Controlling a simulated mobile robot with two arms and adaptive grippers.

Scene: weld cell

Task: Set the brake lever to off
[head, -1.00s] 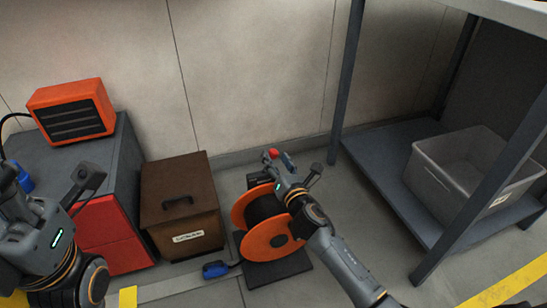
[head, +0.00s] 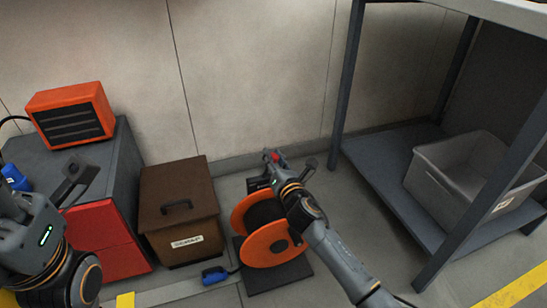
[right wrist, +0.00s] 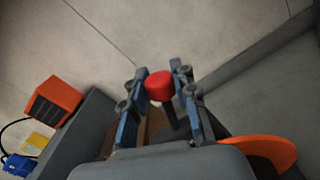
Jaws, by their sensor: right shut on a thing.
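The brake lever shows as a red knob (head: 275,155) at the back of an orange cable reel (head: 267,246). In the right wrist view the red knob (right wrist: 159,86) stands on a dark stem between the two fingers. My right gripper (head: 274,162) is shut on the lever at its knob, and hides most of the lever in the head view. The lever's off mark cannot be read.
A blue plug (head: 214,275) lies in front. A shelf (head: 385,160) with a grey bin (head: 450,175) is right.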

